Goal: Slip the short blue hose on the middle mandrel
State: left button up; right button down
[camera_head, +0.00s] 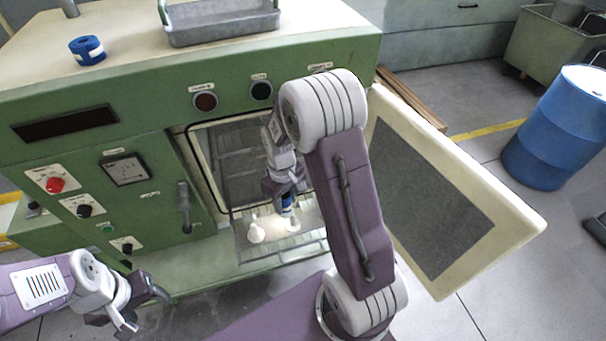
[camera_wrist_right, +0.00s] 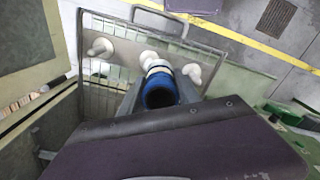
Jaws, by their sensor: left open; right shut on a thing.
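The short blue hose (camera_wrist_right: 161,90), with a white band, is between the fingers of my right gripper (camera_wrist_right: 160,95). In the head view the hose (camera_head: 288,201) shows below the right gripper (camera_head: 284,185), upright over the rack. The middle mandrel (camera_wrist_right: 148,56) is white and partly hidden behind the hose; I cannot tell whether the hose is around it or just above it. White mandrels stand on either side, one at the left (camera_wrist_right: 100,47) and one at the right (camera_wrist_right: 192,72). My left gripper (camera_head: 140,308) is open and empty at the lower left.
The mandrels stand on a wire rack (camera_head: 245,250) pulled out of the green machine's opening. The open cream door (camera_head: 520,220) is right of my right arm. Another blue piece with a white band (camera_head: 87,51) and a grey tray (camera_head: 220,30) are on the machine top.

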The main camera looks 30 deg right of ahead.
aim_at(291, 202)
pick_arm(q)
notch_tip(291, 202, up, 6)
jog(key=a+p, duration=0.1)
jog(key=p, duration=0.2)
pick_arm(e)
jog(key=w+d+n, duration=0.2)
jog(key=n, duration=0.1)
jog(key=shift+d, duration=0.2)
jog(key=shift+d+f, duration=0.2)
jog(key=shift+d, duration=0.05)
jog(key=shift+s+f+b, duration=0.1)
jog(key=shift+f+b, duration=0.85)
jog(key=shift+a+f+b, duration=0.1)
jog(key=shift+f+b, duration=0.65)
jog(key=shift+f, duration=0.15)
jog(key=shift+f+b, duration=0.3)
jog(key=shift+f, duration=0.1)
pick_arm(q)
jog(key=f, duration=0.4)
jog(key=shift+d+f, duration=0.1)
jog(key=shift+d, duration=0.15)
jog(key=shift+a, duration=0.1)
pick_arm(e)
jog(key=shift+r, duration=0.1)
